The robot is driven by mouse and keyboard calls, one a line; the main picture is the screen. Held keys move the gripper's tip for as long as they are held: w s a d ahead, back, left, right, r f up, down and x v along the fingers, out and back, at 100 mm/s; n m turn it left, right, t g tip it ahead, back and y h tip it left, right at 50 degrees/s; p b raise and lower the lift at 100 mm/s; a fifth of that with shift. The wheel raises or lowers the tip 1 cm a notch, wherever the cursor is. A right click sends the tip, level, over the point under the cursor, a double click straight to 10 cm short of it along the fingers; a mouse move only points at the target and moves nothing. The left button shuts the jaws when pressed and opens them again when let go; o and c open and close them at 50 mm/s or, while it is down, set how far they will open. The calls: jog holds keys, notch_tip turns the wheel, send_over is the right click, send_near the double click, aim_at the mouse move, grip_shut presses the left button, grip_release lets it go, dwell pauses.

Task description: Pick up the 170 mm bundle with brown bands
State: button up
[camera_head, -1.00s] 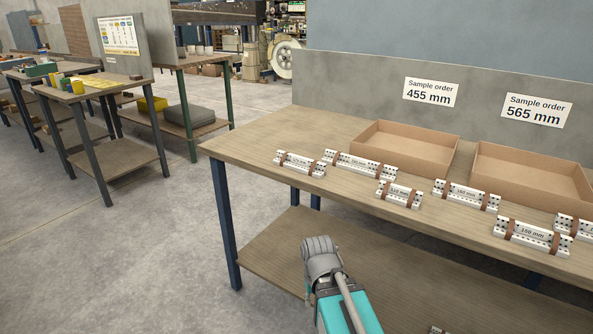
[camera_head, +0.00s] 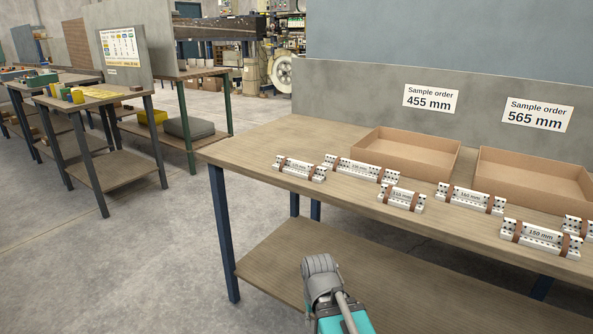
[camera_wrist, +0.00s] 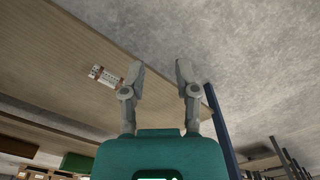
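Several white bundles with brown bands lie on the wooden table. One (camera_head: 299,168) is at the left and a longer one (camera_head: 361,169) lies beside it. A short one (camera_head: 401,198) is nearer the front, with another (camera_head: 470,198) to its right. One reading 150 mm (camera_head: 541,236) lies at the right front, and another (camera_head: 578,229) is partly cut off. I cannot read a 170 mm label on any. My gripper (camera_head: 319,264) is low in front of the table, apart from the bundles. Its fingers are spread and empty in the wrist view (camera_wrist: 160,72), where one bundle (camera_wrist: 105,76) shows.
Two open cardboard boxes (camera_head: 407,151) (camera_head: 535,179) stand at the table's back, below signs for 455 mm (camera_head: 430,98) and 565 mm (camera_head: 538,114). The table (camera_head: 262,145) has bare top at the left and a lower shelf (camera_head: 300,257). Open floor (camera_head: 150,245) lies to the left.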

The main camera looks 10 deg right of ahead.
dwell(0.3)
jog(key=shift+o, duration=1.3)
jog(key=shift+r, duration=0.15)
notch_tip(320, 180, up, 44)
jog(key=p, duration=4.4)
